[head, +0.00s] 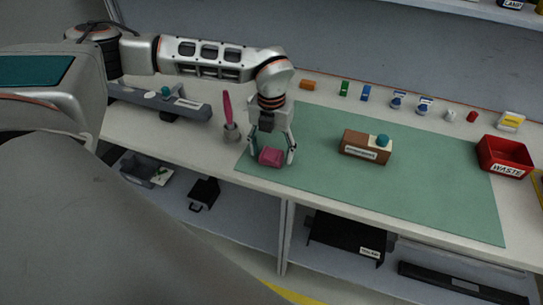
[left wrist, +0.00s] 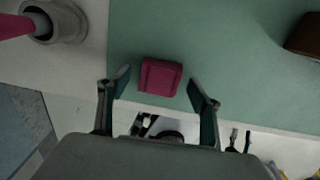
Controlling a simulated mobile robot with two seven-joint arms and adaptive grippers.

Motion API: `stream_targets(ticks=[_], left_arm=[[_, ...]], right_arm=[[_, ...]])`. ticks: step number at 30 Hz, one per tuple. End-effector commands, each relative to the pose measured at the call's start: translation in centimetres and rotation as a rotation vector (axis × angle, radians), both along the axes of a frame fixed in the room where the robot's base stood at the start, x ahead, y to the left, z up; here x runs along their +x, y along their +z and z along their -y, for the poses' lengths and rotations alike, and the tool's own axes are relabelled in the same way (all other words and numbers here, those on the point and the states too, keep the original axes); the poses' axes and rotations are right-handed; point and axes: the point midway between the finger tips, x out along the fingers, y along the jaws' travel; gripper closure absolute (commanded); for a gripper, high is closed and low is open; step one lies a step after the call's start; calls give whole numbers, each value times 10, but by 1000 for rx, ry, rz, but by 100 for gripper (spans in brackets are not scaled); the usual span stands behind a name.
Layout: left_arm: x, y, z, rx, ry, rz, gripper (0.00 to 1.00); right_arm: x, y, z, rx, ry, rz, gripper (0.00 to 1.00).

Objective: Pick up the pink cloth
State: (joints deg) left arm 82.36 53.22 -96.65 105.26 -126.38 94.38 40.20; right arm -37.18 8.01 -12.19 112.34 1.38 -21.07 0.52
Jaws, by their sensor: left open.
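The pink cloth (head: 271,157) is a small folded block on the green mat, close to the mat's front left corner. It also shows in the left wrist view (left wrist: 160,77), flat on the mat, just beyond the fingertips and between their lines. My left gripper (head: 273,158) points down at the cloth with its fingers apart, one on each side. In the left wrist view the open fingers (left wrist: 159,88) have nothing between them at their tips except the near part of the cloth below. I cannot tell the exact height above it. My right gripper is not in view.
A grey cup (head: 232,132) holding a pink-handled tool stands just left of the gripper. A brown module (head: 366,147) with a teal knob sits on the mat (head: 430,180). A red waste bin (head: 505,157) stands at the right. Several small items line the back.

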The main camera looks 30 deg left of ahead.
Motion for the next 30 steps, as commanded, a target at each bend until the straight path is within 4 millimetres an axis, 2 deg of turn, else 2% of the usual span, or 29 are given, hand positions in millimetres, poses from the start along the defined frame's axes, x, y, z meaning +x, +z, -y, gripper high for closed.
stream_targets(ticks=[1,2,6,20,26,30], left_arm=[[0,0,0,0,0,0,36],[0,0,0,0,0,0,41],[0,0,0,0,0,0,77],[1,6,0,0,-1,2,77],[2,30,0,-2,0,6,77],[1,62,0,-2,-1,6,77]], right_arm=[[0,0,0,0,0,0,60],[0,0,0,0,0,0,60],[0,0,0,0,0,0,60],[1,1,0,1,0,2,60],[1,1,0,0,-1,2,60],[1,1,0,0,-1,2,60]])
